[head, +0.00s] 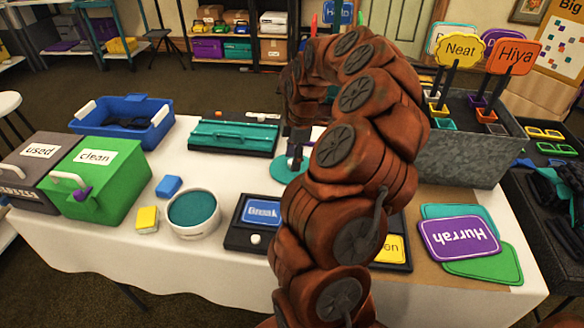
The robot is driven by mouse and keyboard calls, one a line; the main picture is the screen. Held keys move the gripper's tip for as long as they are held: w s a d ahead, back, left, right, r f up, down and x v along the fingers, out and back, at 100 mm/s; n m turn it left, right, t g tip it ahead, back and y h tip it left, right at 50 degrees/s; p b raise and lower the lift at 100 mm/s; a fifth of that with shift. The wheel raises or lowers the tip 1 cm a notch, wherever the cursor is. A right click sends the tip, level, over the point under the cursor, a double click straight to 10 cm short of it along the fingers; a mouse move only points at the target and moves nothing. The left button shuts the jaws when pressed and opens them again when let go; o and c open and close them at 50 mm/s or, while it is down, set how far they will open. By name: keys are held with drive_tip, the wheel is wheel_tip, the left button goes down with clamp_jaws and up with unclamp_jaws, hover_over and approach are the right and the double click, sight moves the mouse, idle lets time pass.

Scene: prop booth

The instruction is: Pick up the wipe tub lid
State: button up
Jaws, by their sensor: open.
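A round white tub (194,229) stands near the table's front left, with a teal disc (192,209) filling its top. I cannot tell if this disc is the wipe tub lid or the contents. Another round teal piece (288,170) lies at mid-table, partly hidden by my arm; I cannot tell what it is. My gripper (298,150) points down over or beside this piece, right of and behind the white tub. It is open; its fingers are small, dark and partly hidden. No object shows between them.
A blue sponge (169,186) and yellow block (147,219) lie left of the tub. Green (112,195) and grey (38,172) boxes, a blue bin (124,116), teal tray (234,136), sign tray (246,238), metal bin (462,150) and Hurrah sign (459,238) surround the clear patches.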

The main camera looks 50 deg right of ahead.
drive_tip(key=shift+a+f, duration=0.1)
drive_tip(key=shift+f, duration=0.5)
clamp_jaws()
